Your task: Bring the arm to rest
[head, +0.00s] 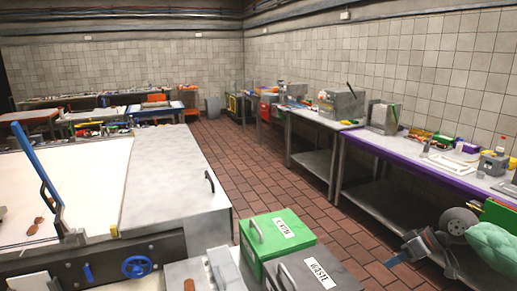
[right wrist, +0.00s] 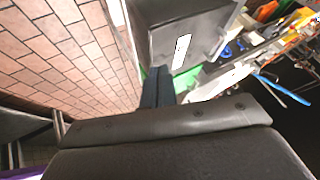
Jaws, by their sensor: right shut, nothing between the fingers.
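My right gripper (head: 398,259) is at the lower right of the head view, over the brick floor, apart from the bins and the tables. It is shut and empty. In the right wrist view its two dark fingers (right wrist: 157,88) lie side by side with nothing between them. My left arm and left gripper do not show in either view.
A green bin (head: 262,262) and a dark grey bin (head: 300,278) with labelled lids stand at bottom centre. A white machine (head: 172,165) with a blue lever (head: 35,160) fills the left. A purple-edged table (head: 420,160) lines the right wall. The brick floor (head: 235,150) between is clear.

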